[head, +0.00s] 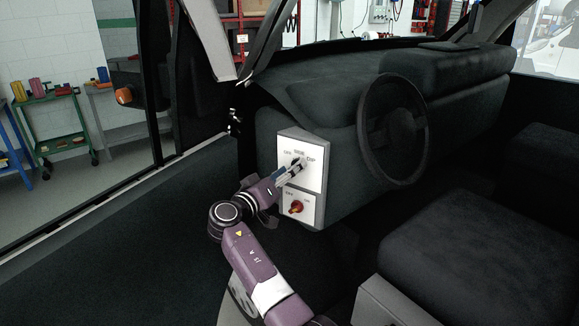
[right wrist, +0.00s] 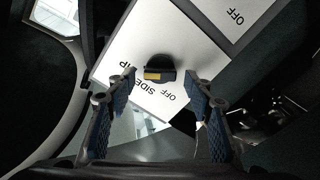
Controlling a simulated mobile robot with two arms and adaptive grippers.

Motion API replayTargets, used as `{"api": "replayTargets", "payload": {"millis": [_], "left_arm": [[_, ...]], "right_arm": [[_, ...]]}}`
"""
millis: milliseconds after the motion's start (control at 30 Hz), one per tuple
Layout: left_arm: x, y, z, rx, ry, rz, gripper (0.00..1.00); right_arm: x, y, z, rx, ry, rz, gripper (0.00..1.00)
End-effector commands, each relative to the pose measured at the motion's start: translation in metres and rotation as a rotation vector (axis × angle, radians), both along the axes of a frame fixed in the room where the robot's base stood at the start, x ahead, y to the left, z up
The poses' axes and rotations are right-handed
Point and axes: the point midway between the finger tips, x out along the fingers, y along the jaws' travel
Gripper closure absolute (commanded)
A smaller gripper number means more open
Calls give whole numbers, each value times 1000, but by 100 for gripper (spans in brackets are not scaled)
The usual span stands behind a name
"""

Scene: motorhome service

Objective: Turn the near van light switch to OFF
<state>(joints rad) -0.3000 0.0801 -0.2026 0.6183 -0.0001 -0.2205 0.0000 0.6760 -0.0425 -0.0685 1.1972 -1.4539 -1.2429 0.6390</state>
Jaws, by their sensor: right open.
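A white panel (head: 316,176) is mounted on the dashboard's side, left of the steering wheel. Its upper plate carries the light switch, a dark knob with a yellow mark, seen in the right wrist view (right wrist: 160,67). Labels OFF, SIDE and DIP are printed around it. The yellow mark is on the label side, but I cannot tell exactly which label it points to. My right gripper (head: 291,172) is at this plate and largely hides the knob in the head view. In the right wrist view its open fingers (right wrist: 160,84) stand either side of the knob, apart from it.
A red knob (head: 296,207) sits on the lower plate, just below my right gripper. The steering wheel (head: 393,130) is close on the right, with a dark seat (head: 465,250) in front.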

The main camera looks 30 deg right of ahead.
Motion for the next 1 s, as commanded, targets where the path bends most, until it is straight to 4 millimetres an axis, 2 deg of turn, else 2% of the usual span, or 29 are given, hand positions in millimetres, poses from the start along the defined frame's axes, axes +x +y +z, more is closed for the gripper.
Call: {"api": "replayTargets", "payload": {"millis": [267, 667, 1000], "left_arm": [[1, -1, 1, -1, -2, 0, 60], [2, 0, 1, -1, -3, 3, 60], [2, 0, -1, 0, -3, 4, 60]], "right_arm": [[1, -2, -1, 0, 0, 0, 52], [1, -2, -1, 0, 1, 1, 94], [1, -2, -1, -23, 50, 1, 94]]}}
